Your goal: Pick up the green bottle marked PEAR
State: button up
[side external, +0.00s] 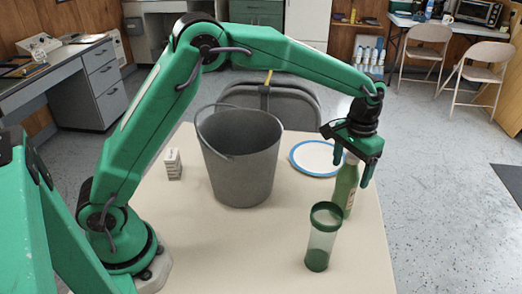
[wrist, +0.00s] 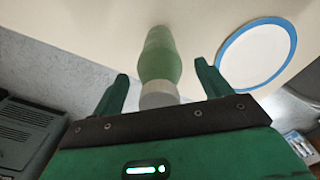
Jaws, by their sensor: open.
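The green bottle (side external: 346,190) stands upright near the right edge of the table. I cannot read any marking on it. My gripper (side external: 353,170) points down over the bottle's top, with its fingers open on either side of the neck and partly hiding it. In the wrist view, the bottle (wrist: 160,55) with its pale grey cap (wrist: 158,95) lies between the two open fingers of my gripper (wrist: 161,74). There is a gap on both sides, and the fingers are not closed on it.
A clear container with green lid and base (side external: 321,240) stands just in front of the bottle. A blue-rimmed white plate (side external: 316,158) lies behind it. A grey bucket (side external: 240,165) and a small white stack (side external: 173,164) stand further left. The table's front middle is clear.

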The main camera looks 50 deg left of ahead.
jog(key=c, duration=1.3)
jog(key=shift+r, duration=0.1)
jog(key=shift+r, duration=4.95)
